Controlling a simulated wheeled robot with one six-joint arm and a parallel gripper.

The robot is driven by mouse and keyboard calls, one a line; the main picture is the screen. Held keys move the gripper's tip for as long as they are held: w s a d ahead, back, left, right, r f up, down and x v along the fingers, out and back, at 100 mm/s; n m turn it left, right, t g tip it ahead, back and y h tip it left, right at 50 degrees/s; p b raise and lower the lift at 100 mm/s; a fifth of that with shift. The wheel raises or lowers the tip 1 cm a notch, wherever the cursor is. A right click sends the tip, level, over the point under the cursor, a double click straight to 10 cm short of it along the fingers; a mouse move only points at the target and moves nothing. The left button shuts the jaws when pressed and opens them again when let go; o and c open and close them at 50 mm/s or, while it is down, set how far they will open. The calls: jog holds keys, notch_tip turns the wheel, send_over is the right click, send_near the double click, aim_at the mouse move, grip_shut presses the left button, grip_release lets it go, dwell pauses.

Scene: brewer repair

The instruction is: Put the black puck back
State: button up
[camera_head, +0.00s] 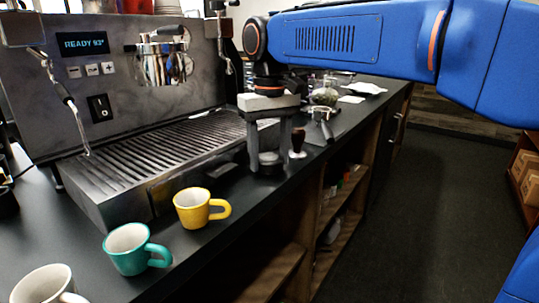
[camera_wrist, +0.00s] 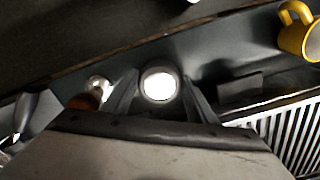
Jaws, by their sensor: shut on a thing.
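My gripper (camera_head: 267,165) points straight down over the dark counter, to the right of the espresso machine's drip tray. Its two fingers are shut around a round puck (camera_head: 268,158), which looks dark grey to black at the sides. In the wrist view the puck (camera_wrist: 158,84) sits between the fingertips (camera_wrist: 158,92), with a bright, glaring top and a dark rim. It is upright and at or very near the counter; I cannot tell if it touches. The fingers hide part of its sides.
A brown-handled tamper (camera_head: 298,142) stands close to the right of my gripper, with a portafilter (camera_head: 323,122) behind. A dark block (camera_head: 222,171) lies to the left. Yellow (camera_head: 193,208), teal (camera_head: 130,249) and white (camera_head: 45,286) cups stand along the front. The counter edge is near.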

aim_at(270, 158)
jog(key=o, duration=1.4)
jog(key=shift+f, duration=0.1)
notch_tip(270, 158, up, 12)
jog(key=s+d+f+m+t, duration=0.1)
jog(key=s+d+f, duration=0.15)
jog(key=d, duration=0.25)
jog(key=s+d+f, duration=0.1)
jog(key=d+f, duration=0.2)
jog(key=d, duration=0.2)
jog(key=s+d+f+m+t, duration=0.1)
jog(key=s+d+f, duration=0.4)
jog(key=f, duration=0.4)
jog(key=s+d+f+m+t, duration=0.1)
jog(key=s+d+f, duration=0.5)
jog(key=f, duration=0.2)
jog(key=s+d+f+m+t, duration=0.1)
jog(key=s+d+f+m, duration=0.1)
jog(key=s+d+f, duration=0.4)
notch_tip(270, 158, down, 4)
jog(key=shift+r+t, duration=0.15)
jog(key=shift+t, duration=0.25)
